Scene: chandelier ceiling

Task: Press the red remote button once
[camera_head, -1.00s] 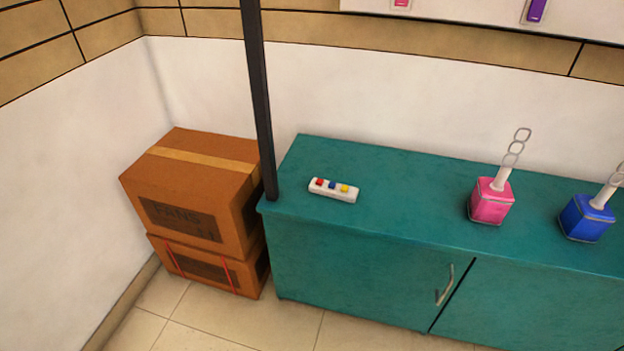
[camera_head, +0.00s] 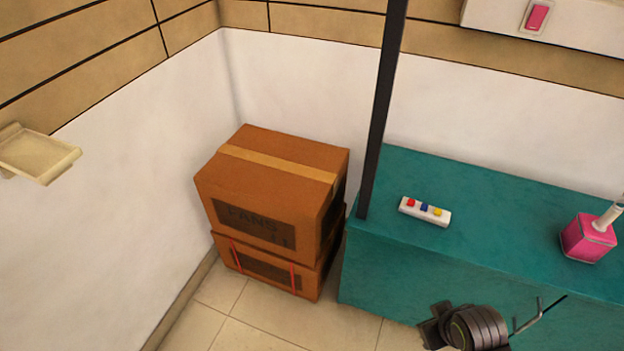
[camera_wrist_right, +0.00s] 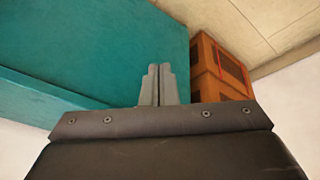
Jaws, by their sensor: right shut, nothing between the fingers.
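The white remote (camera_head: 425,212) lies on the left end of the teal cabinet top (camera_head: 480,190) in the head view. The remote is not seen there. My left gripper is not in view.
A dark post (camera_head: 380,110) rises at the cabinet's left end, close to the remote. Stacked cardboard boxes (camera_head: 270,190) stand left of it. A pink wall switch (camera_head: 537,17) is above.

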